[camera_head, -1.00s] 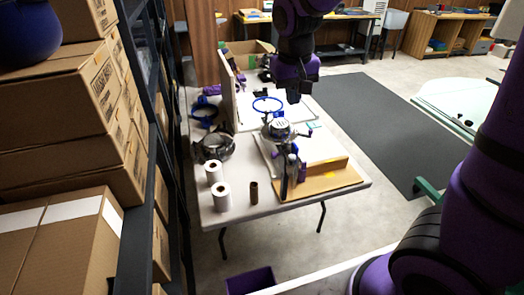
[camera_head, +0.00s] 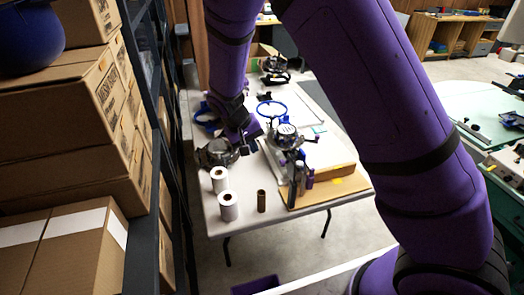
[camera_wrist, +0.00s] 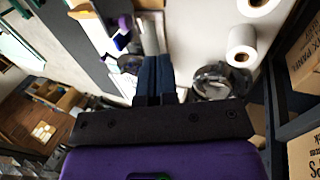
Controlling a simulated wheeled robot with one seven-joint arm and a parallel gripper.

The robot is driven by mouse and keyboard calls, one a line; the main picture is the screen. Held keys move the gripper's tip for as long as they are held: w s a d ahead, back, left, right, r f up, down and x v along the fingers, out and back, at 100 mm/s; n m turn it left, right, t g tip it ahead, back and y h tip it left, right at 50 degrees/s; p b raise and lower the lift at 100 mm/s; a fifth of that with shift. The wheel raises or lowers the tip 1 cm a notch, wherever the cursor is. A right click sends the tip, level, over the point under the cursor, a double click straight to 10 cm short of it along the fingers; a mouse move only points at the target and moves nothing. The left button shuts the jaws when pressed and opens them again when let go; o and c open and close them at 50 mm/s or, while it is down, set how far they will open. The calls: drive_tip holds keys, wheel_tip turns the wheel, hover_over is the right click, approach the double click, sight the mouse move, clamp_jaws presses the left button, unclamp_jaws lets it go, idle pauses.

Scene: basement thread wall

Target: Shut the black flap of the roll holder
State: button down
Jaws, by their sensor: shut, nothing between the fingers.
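A round dark and grey metal piece, which looks like the roll holder (camera_head: 215,153), lies at the left edge of the white table, behind the paper rolls. In the wrist view the roll holder (camera_wrist: 216,82) is right of the fingers, partly cut off by my gripper's body. Its black flap cannot be made out clearly, nor how far it stands open. My gripper (camera_head: 252,137) is shut and empty, just right of the holder. In the wrist view my gripper (camera_wrist: 154,62) shows its two fingers together; whether they touch anything cannot be told.
Two white paper rolls (camera_head: 229,206) and a brown tube (camera_head: 262,201) stand in front of the holder. A silver round device (camera_head: 286,136) stands to the right near a cardboard piece (camera_head: 330,188). A dark shelf with cardboard boxes (camera_head: 60,160) closes in the left side.

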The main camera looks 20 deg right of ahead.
drive_tip(key=d+f, duration=0.7)
drive_tip(key=f, duration=0.1)
drive_tip(key=shift+d+f, duration=0.15)
drive_tip(key=shift+w, duration=0.1)
